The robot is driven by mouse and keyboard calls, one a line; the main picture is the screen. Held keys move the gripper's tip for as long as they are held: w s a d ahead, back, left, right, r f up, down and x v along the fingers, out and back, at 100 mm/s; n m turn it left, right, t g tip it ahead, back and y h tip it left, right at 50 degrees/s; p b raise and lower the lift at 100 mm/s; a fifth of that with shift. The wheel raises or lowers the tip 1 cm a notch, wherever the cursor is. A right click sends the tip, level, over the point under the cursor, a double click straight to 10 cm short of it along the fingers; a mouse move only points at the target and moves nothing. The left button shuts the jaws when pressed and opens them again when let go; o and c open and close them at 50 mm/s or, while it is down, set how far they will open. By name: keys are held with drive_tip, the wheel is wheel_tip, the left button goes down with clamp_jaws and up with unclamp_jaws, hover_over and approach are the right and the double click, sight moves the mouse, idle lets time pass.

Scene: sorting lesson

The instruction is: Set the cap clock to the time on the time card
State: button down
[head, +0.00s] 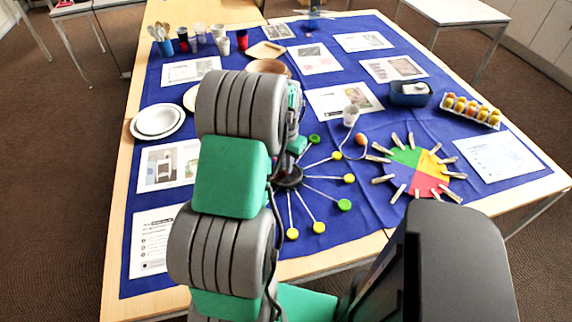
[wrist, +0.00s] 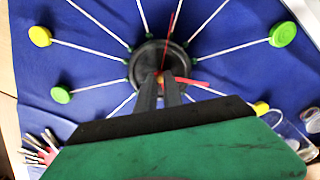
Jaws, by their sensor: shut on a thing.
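The cap clock has a dark round hub (head: 288,177) with white sticks ending in green and yellow caps. My arm hides its left part in the head view. In the wrist view, the hub (wrist: 150,55) is seen from above, with a green cap (wrist: 283,34) and a yellow cap (wrist: 40,36). One red hand (wrist: 174,28) points up; a shorter red hand (wrist: 195,83) points right. My gripper (wrist: 160,82) is over the hub, its narrow fingers close together on a clock hand near the centre; which hand is unclear. I cannot pick out the time card.
Right of the clock lies a coloured wheel (head: 425,183) with clothespins. A white cup (head: 351,115) and an orange ball (head: 361,139) are close to the caps. A blue bin (head: 410,93) and an egg tray (head: 470,112) stand farther right. Printed sheets cover much of the blue cloth.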

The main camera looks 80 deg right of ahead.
drive_tip(key=shift+m, duration=0.5)
drive_tip(key=c, duration=1.5)
unclamp_jaws()
drive_tip(key=shift+r, duration=0.1)
wheel_tip(320, 180, up, 8)
drive_tip(key=shift+f, duration=0.2)
